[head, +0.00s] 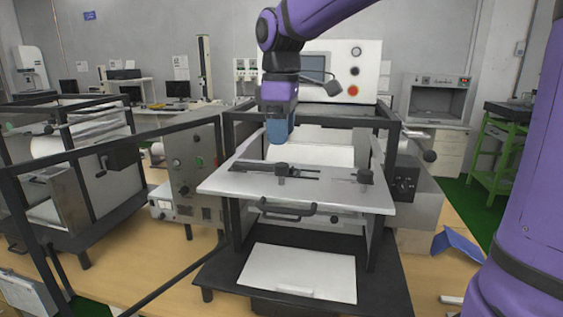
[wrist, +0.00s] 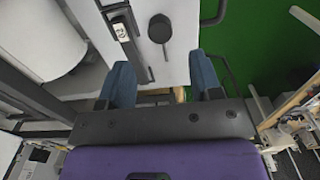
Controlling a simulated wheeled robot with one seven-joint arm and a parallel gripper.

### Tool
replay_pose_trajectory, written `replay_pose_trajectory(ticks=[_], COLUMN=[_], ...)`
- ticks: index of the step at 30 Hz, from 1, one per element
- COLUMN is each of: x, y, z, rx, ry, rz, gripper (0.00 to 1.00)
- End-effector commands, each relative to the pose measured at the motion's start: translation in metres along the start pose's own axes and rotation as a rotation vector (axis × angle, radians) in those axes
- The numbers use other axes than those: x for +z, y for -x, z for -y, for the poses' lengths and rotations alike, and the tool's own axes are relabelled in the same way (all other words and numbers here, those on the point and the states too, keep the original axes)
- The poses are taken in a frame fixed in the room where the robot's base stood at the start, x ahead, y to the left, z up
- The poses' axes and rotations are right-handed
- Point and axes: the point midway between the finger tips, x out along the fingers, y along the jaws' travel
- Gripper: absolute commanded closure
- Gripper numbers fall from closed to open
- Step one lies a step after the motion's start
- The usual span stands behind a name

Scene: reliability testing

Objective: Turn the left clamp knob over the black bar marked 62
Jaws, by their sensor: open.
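The left clamp knob (head: 281,171) is dark and stands on the pale top plate (head: 335,188) of the middle machine, close to a black bar (head: 300,173). A dark round knob (wrist: 160,28) also shows in the wrist view, beyond my fingertips. Beside it on the left is a black bar (wrist: 122,38) with a small white label, too small to read surely. My gripper (head: 277,130) has blue fingers and is above the rear of the plate. In the wrist view its fingers (wrist: 162,78) are wide apart, with nothing between them and not touching the knob.
A second dark knob (head: 365,177) stands at the plate's right. Black frame posts surround the machine, and a control panel (head: 340,72) rises behind. A white roll (wrist: 40,40) lies left in the wrist view.

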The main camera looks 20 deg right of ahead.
Motion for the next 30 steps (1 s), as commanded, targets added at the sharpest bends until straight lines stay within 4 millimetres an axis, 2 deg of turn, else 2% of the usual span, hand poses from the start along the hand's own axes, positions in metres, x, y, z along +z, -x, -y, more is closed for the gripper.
replay_pose_trajectory(ticks=[6,12,17,25,30], x=[0.001,0.0,0.001,0.0,0.0], y=[-0.04,-0.063,-0.07,-0.071,-0.071], z=[0.0,0.0,0.0,0.0,0.0], rx=[-0.002,-0.001,0.0,0.0,0.0], ry=[-0.001,-0.001,-0.001,-0.001,-0.002], rz=[0.002,0.001,0.0,0.0,0.0], gripper=[0.41,0.41,0.41,0.41,0.8])
